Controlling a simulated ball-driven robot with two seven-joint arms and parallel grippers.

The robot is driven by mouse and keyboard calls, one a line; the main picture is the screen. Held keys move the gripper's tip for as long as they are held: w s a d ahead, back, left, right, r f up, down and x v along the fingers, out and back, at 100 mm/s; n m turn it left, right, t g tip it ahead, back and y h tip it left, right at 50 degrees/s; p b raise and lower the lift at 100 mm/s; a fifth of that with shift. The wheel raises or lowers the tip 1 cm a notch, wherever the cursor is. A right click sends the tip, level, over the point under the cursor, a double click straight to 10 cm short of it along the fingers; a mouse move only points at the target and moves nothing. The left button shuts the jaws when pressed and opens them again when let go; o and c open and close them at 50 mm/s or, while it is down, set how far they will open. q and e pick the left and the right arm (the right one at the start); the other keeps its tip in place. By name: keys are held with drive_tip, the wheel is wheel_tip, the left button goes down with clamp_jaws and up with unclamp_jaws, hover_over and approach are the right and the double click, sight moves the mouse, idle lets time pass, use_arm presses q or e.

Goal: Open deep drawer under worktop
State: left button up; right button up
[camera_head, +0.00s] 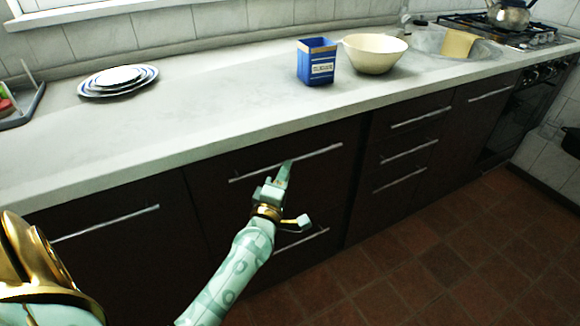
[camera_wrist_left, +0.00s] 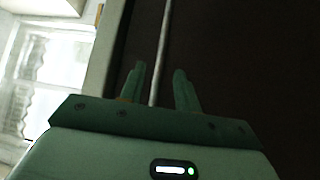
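The dark deep drawer (camera_head: 325,180) under the worktop (camera_head: 190,125) is shut, its front flush with its neighbours. Its long metal bar handle (camera_head: 322,153) runs across the upper part of the front. My left gripper (camera_head: 285,170) is at the middle of this handle. In the left wrist view my left gripper (camera_wrist_left: 159,85) has its two fingers apart, with the bar handle (camera_wrist_left: 164,40) running between them in the picture. The fingers do not visibly press on the bar. I cannot tell how deep the bar sits between them. My right gripper is not in view.
A blue box (camera_head: 317,62), a cream bowl (camera_head: 374,53) and stacked plates (camera_head: 119,80) stand on the worktop. A lower drawer handle (camera_head: 302,240) is below, partly behind my left arm. Narrower drawers (camera_head: 407,153) are to the right. The tiled floor (camera_head: 440,260) in front looks clear.

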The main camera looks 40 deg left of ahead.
use_arm(q)
drive_tip(key=shift+x, duration=1.7)
clamp_jaws()
